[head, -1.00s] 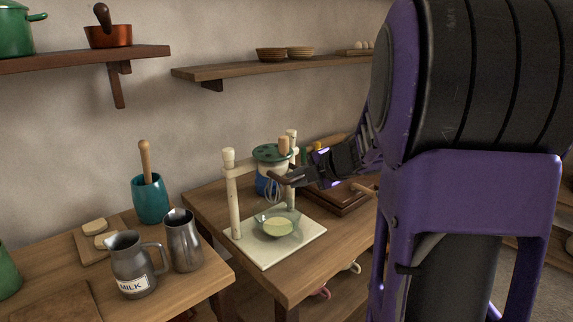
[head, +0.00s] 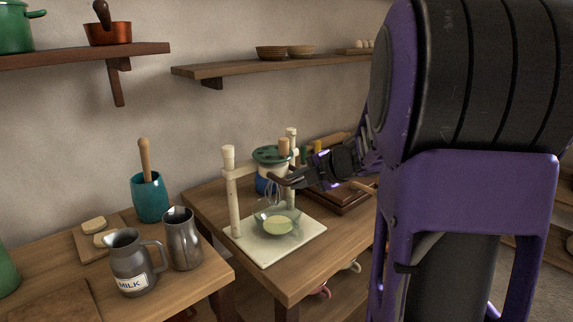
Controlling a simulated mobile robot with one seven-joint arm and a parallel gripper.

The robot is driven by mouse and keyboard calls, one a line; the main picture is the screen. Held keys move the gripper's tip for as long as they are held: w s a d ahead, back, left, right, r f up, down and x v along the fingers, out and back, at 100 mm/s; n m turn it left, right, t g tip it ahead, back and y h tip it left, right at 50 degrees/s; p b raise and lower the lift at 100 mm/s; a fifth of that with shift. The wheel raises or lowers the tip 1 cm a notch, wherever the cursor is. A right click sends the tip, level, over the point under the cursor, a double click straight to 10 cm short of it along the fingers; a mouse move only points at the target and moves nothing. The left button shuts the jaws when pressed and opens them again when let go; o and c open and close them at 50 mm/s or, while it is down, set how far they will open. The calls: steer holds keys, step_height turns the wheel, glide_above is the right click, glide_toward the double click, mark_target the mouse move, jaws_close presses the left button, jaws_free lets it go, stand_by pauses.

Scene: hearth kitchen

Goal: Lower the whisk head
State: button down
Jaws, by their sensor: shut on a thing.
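The whisk head (head: 272,190) is a wire whisk hanging between the two pale posts of a stand (head: 233,205). Its wires reach down to about the rim of a glass bowl (head: 262,222) holding pale green liquid. A dark brown handle (head: 275,179) sticks out at the whisk head. My gripper (head: 292,180) comes in from the right and is shut on this handle. The fingertips are small and dark here, so the exact grip is hard to see.
The stand's white base (head: 270,257) rests on a wooden table. A milk jug (head: 133,265) and a metal pitcher (head: 182,240) stand on the left table.

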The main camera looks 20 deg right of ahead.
steer(key=shift+f+b, duration=0.65)
steer(key=shift+f, duration=2.6)
steer(key=c, duration=1.3)
jaws_free()
steer(key=shift+f, duration=0.15)
steer(key=o, duration=0.6)
steer(key=shift+p+v, duration=2.15)
steer(key=shift+v, duration=1.45)
steer(key=shift+w, duration=0.1)
